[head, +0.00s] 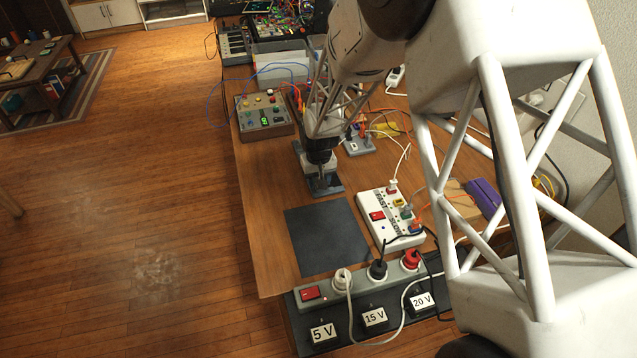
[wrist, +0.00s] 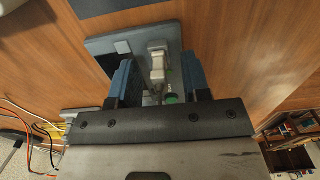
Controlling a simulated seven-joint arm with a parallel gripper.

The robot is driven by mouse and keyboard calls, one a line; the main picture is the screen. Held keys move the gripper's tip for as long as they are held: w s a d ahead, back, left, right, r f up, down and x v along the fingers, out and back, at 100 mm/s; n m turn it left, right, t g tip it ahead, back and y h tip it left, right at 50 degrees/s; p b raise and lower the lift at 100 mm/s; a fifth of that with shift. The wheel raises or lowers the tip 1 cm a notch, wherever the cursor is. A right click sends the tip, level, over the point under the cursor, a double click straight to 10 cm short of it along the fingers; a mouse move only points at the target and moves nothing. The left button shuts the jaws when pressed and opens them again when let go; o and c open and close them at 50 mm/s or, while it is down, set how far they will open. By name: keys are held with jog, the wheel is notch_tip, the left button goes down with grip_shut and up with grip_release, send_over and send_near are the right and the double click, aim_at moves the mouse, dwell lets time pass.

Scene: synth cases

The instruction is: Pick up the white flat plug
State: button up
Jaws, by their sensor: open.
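My gripper (head: 322,178) is open and low over a grey base plate (head: 329,188) on the workbench. In the wrist view its two blue fingers (wrist: 160,85) stand apart on either side of a pale blocky piece (wrist: 157,62) on that plate (wrist: 103,44). I cannot tell whether the fingers touch it. A white plug (head: 392,185) with a white lead sits in the white power strip (head: 374,204). Another white plug (head: 342,277), rounder, sits in the grey strip at the front. I cannot tell for certain which is the flat one.
A dark mat (head: 327,237) lies in front of my gripper. Black and red plugs stand in the grey strip (head: 322,302), above boxes marked 5 V, 15 V and 20 V. A control box (head: 264,117) with wires stands behind, and a purple block (head: 485,197) lies right.

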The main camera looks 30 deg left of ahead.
dwell(0.4)
grip_shut()
jog(key=shift+r, duration=0.2)
jog(key=shift+r, duration=0.5)
jog(key=shift+s+d+r, duration=0.15)
jog(key=shift+r, duration=0.45)
jog(key=shift+s+d+r, duration=0.1)
jog(key=shift+s+r, duration=0.05)
jog(key=shift+r, duration=0.4)
jog(key=s+d+r, duration=0.1)
jog(key=s+d, duration=0.9)
jog(key=s, duration=0.1)
jog(key=shift+s+r, duration=0.15)
jog(key=shift+d, duration=0.1)
